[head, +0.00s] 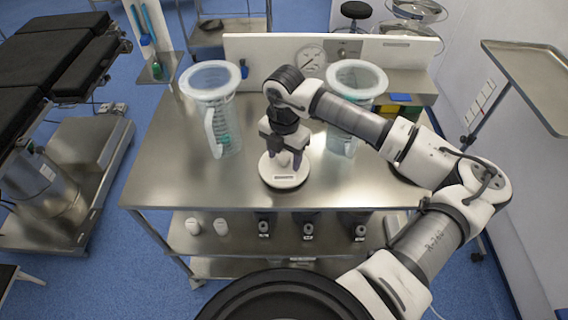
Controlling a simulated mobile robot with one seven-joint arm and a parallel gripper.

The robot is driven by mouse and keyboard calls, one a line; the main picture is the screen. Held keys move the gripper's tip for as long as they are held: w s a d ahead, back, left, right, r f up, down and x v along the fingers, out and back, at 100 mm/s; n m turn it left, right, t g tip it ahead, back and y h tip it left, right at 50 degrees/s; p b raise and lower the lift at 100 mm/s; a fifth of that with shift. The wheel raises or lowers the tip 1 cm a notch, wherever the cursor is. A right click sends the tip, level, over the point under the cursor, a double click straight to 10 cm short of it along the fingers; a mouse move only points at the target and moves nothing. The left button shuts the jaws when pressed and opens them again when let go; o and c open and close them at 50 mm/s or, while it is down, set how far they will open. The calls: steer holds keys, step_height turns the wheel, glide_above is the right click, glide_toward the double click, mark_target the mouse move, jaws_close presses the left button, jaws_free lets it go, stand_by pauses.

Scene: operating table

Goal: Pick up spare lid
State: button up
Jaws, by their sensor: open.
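The spare lid (284,180) looks like a round white disc with a grey rim and a small dark mark near its front. It lies flat on the steel table, in the middle. My gripper (286,157) points down right over the lid, with its two dark fingers apart. The fingers hide part of the lid's middle and back. I cannot tell whether the fingertips touch it or a raised part between them.
A clear jug with a pale rim (208,78) stands left of my gripper. A second jug (357,78) stands behind my arm on the right. A white panel with a gauge (311,58) lines the table's back. The steel table (165,180) is bare at front left.

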steer(key=c, duration=1.1)
steer(key=shift+r, duration=0.2)
